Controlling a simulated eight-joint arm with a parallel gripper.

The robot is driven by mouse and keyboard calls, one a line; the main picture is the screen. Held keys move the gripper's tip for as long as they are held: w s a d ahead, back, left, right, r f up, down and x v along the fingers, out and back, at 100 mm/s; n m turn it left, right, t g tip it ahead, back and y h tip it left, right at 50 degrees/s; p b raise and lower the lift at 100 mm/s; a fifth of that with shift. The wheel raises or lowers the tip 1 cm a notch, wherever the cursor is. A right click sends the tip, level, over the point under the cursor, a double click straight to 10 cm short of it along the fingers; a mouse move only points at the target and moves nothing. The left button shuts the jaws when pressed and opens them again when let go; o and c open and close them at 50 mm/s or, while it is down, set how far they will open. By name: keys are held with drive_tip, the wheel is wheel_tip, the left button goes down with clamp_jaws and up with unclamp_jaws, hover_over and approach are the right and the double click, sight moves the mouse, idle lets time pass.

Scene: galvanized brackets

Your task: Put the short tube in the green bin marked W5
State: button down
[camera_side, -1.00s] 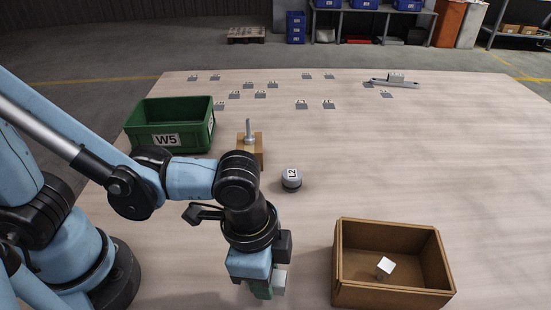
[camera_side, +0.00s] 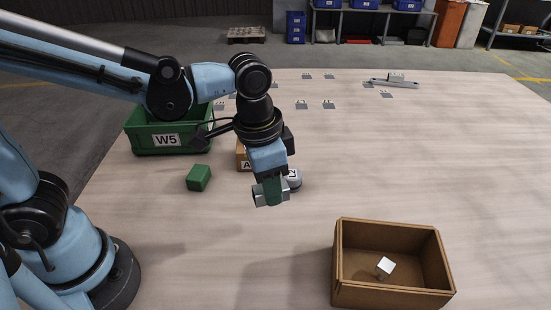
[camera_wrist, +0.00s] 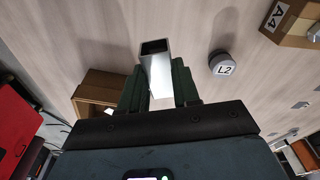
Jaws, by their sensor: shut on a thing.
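The short tube (camera_side: 258,197) is a silver square tube with an open end. My gripper (camera_side: 268,188) is shut on it and holds it above the table. In the wrist view the tube (camera_wrist: 157,72) stands out between the two green fingers of my gripper (camera_wrist: 158,88), its open end facing away. The green bin (camera_side: 143,143) marked W5 stands at the back left of the table, behind and left of my gripper. My arm crosses in front of its upper right part, so its inside is mostly hidden.
A green block (camera_side: 198,178) lies in front of the bin. A wooden block (camera_side: 242,160) marked A4 and a round grey piece (camera_side: 295,181) marked L2 are partly behind my gripper. A brown box (camera_side: 393,296) holding a small white cube (camera_side: 385,266) is front right.

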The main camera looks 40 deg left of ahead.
drive_tip(key=w+a+n, duration=0.2)
drive_tip(key=a+n, duration=0.1)
drive_tip(key=a, duration=0.7)
drive_tip(key=w+a+n, duration=0.2)
drive_tip(key=a+n, duration=0.2)
drive_tip(key=a, duration=0.6)
drive_tip(key=w+a+r+n+y, duration=0.1)
drive_tip(key=a+n, duration=0.3)
drive_tip(key=a, duration=0.6)
drive_tip(key=shift+w, duration=0.6)
drive_tip(key=s+a+n, duration=0.4)
drive_tip(key=a, duration=0.6)
drive_tip(key=shift+y, duration=0.3)
wheel_tip(320, 180, down, 10)
drive_tip(key=c, duration=0.7)
unclamp_jaws()
drive_tip(key=shift+c, duration=0.2)
drive_tip(key=shift+r, duration=0.1)
